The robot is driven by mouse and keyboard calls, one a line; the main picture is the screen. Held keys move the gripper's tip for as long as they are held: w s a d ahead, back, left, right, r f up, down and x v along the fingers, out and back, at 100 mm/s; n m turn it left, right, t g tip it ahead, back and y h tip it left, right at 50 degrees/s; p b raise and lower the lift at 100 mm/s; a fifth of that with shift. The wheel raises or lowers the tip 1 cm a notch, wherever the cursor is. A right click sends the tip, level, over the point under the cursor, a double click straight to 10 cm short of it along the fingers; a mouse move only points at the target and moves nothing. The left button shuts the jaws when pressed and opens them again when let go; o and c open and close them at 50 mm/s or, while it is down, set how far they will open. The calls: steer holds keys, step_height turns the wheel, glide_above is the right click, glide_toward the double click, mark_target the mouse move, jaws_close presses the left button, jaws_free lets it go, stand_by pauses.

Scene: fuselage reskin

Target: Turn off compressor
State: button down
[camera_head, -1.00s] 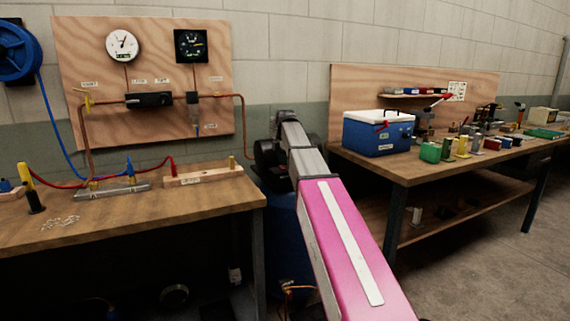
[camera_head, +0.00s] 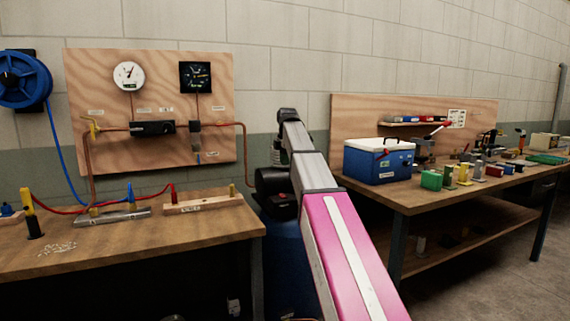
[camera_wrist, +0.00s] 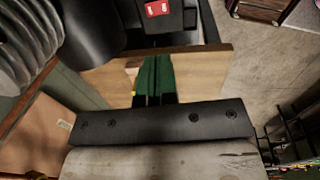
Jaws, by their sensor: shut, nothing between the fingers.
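The compressor stands between the two benches in the head view, with a blue tank (camera_head: 287,250) and a black motor housing (camera_head: 272,181) on top. A small red switch (camera_head: 283,196) shows on its black box, partly beside my arm. In the wrist view the black box with the red switch (camera_wrist: 158,8) is at the top edge, the black motor cylinder (camera_wrist: 92,32) left of it and the grey ribbed pump (camera_wrist: 25,45) at far left. My gripper (camera_wrist: 154,62) has green fingers, shut and empty, pointing towards the box and apart from it in the picture. My arm hides the gripper in the head view.
The left bench (camera_head: 150,245) carries hoses and fittings below a gauge board (camera_head: 85,75). The right bench (camera_head: 405,198) carries a blue cooler (camera_head: 375,165) and several small blocks. Bench edges lie close on both sides of the compressor.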

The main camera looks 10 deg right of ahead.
steer(key=shift+w+a+r, duration=0.1)
steer(key=shift+w+a, duration=0.15)
steer(key=shift+w, duration=0.5)
glide_toward(282, 194)
steer(key=f, duration=0.5)
steer(key=w+f, duration=0.1)
steer(key=f, duration=0.1)
steer(key=shift+a+f, duration=0.15)
steer(key=shift+f, duration=0.1)
